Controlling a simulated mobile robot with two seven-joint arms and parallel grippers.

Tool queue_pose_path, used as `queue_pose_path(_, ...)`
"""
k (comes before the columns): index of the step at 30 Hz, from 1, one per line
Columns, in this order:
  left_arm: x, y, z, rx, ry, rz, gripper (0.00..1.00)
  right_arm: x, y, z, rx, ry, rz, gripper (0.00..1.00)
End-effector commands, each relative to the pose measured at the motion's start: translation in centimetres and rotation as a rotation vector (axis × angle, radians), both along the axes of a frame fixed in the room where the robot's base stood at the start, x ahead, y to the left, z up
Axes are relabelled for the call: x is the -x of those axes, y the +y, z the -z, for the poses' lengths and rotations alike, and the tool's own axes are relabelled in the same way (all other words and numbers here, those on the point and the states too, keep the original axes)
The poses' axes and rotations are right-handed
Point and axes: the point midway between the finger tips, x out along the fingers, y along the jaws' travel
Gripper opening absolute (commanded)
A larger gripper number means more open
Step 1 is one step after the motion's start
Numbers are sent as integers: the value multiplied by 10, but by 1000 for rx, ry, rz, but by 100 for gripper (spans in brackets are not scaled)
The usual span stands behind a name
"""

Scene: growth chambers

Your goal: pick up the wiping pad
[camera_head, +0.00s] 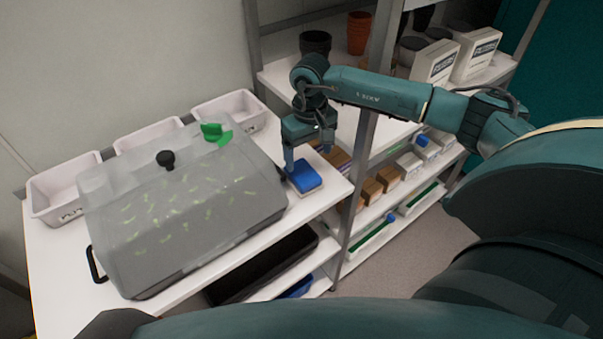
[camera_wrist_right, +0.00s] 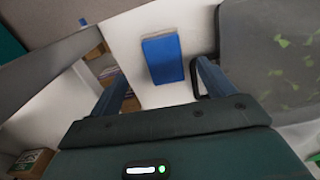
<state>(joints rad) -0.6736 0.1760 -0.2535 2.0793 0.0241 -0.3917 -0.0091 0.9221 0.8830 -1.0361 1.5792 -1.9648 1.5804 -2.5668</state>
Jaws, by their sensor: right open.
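The wiping pad (camera_head: 304,177) is a blue block with a pale underside, lying at the right end of the white bench top. It also shows in the right wrist view (camera_wrist_right: 163,58), flat on the white surface, ahead of and between the two fingers. My right gripper (camera_head: 303,166) is open and points down just above the pad; it also shows in the right wrist view (camera_wrist_right: 158,85). Its fingers do not visibly touch the pad, and it holds nothing. My left gripper is not in view.
A grey, clear-lidded growth chamber (camera_head: 265,205) with seedlings stands close left of the pad. White bins (camera_head: 66,190) line the back of the bench. A shelf post (camera_head: 362,150) and shelves with boxes (camera_head: 435,62) stand to the right.

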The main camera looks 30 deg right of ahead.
Motion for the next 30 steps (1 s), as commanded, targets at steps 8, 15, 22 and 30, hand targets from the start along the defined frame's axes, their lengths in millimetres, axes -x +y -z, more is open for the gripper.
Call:
queue_pose_path(8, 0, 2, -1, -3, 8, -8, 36, 0, 1, 25, -2, 0, 0, 82)
queue_pose_path(15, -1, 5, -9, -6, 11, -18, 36, 1, 5, 59, -2, 3, 1, 82)
queue_pose_path(22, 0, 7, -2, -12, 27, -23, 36, 0, 4, 74, -2, -1, 1, 82)
queue_pose_path(30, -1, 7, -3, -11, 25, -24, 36, 0, 4, 74, -1, -1, 1, 73)
